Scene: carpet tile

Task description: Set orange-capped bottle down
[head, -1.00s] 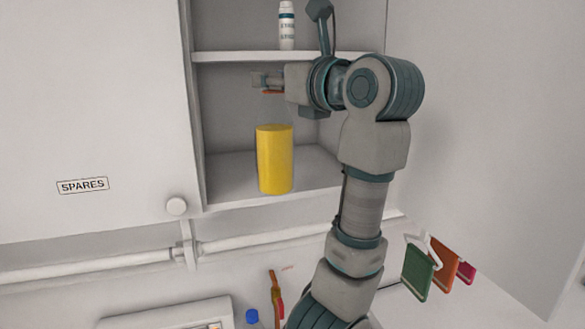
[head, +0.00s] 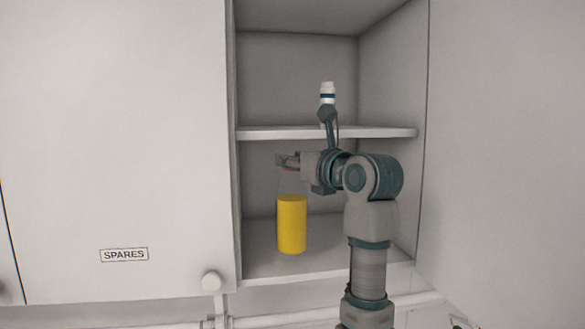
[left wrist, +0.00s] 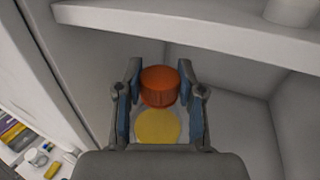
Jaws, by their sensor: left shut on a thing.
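The orange-capped bottle has an orange cap (left wrist: 159,86) and looks clear, with a yellow filling (head: 291,225). It is upright inside the lower compartment of the open wall cabinet. My left gripper (head: 288,161) is above the yellow part, below the middle shelf. In the left wrist view, the fingers (left wrist: 160,98) are on both sides of the cap and shut on the bottle. The yellow also shows below the cap there. I cannot tell whether the bottle's base touches the compartment floor (head: 340,260). My right gripper is in neither view.
The middle shelf (head: 275,133) is close above my gripper. A white bottle with a blue band (head: 327,93) stands on it, partly behind my arm. A closed door marked SPARES (head: 120,200) is at left. The floor around the bottle looks clear.

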